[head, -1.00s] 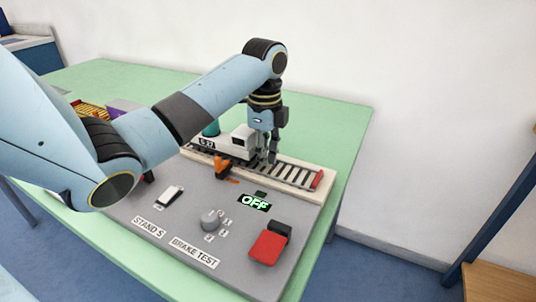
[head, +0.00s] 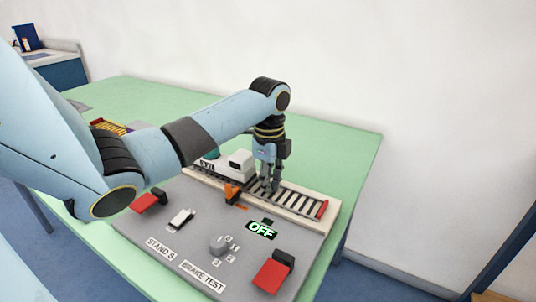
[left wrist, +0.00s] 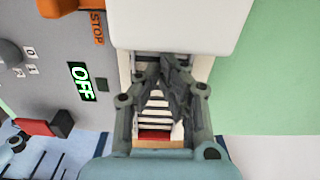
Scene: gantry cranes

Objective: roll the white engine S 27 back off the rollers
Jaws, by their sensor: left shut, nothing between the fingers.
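In the left wrist view the engine (left wrist: 176,22) is a plain white block at the top. My left gripper (head: 271,188) is shut and empty, pointing down over the track just right of the engine's end. In the left wrist view the fingertips (left wrist: 160,62) are at the engine's edge; I cannot tell whether they touch it. The track (head: 296,199) runs on to a red end stop (head: 322,209).
The grey stand panel (head: 195,250) carries an orange stop lever (head: 231,193), a green OFF display (head: 261,230), a dial (head: 220,244), a white switch (head: 181,217) and red pedals (head: 272,276). The green table (head: 345,160) is clear behind the track.

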